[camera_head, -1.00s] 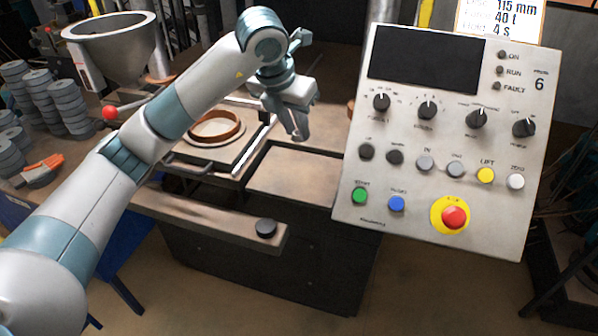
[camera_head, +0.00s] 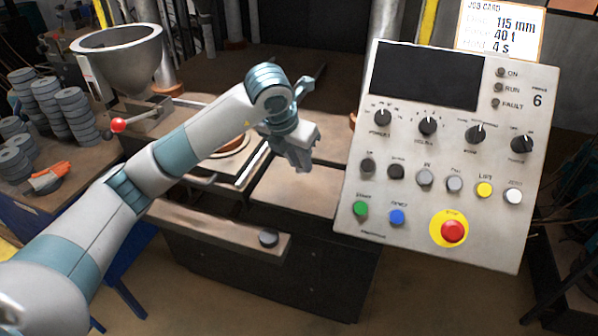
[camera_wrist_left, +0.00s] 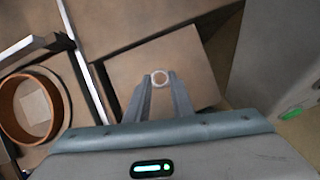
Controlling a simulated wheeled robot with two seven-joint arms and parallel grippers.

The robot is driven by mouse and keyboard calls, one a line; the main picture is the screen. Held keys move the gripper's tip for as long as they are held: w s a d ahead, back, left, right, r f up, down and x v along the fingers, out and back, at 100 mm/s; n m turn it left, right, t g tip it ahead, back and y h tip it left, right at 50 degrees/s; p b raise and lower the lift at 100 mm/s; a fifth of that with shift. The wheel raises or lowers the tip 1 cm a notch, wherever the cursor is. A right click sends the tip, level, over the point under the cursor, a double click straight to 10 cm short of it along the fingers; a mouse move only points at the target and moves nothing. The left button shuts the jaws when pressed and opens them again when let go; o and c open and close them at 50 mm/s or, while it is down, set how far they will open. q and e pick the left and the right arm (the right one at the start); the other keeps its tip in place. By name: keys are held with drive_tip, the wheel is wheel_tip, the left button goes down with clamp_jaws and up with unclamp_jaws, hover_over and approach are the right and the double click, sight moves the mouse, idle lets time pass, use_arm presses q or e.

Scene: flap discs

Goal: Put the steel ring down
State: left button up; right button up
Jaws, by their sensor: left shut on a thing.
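My left gripper (camera_head: 303,166) is over the bare brown plate at the front of the press. In the left wrist view its two fingers (camera_wrist_left: 160,86) are shut on the small pale steel ring (camera_wrist_left: 160,78), held at the fingertips. Brown plate surface (camera_wrist_left: 190,55) shows behind the ring. I cannot tell whether the ring touches the plate or hangs above it. In the head view the ring is too small or hidden by the fingers. My right gripper is not in view.
A brown round mould (camera_wrist_left: 12,120) sits left of the gripper, beyond a metal rail (camera_wrist_left: 88,75). The control panel (camera_head: 430,215) stands close on the right. A hopper (camera_head: 118,60), grey disc stacks (camera_head: 75,105) and a red-knobbed lever (camera_head: 118,125) are at the left.

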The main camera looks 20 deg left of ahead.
sight(298, 173)
use_arm(q)
drive_tip(key=shift+f, duration=0.1)
drive_tip(key=shift+f+p, duration=0.3)
drive_tip(key=shift+p, duration=0.05)
wheel_tip(298, 173, down, 3)
drive_tip(key=shift+f+p, duration=0.15)
drive_tip(key=shift+p, duration=0.45)
drive_tip(key=shift+f, duration=0.15)
drive_tip(key=o, duration=1)
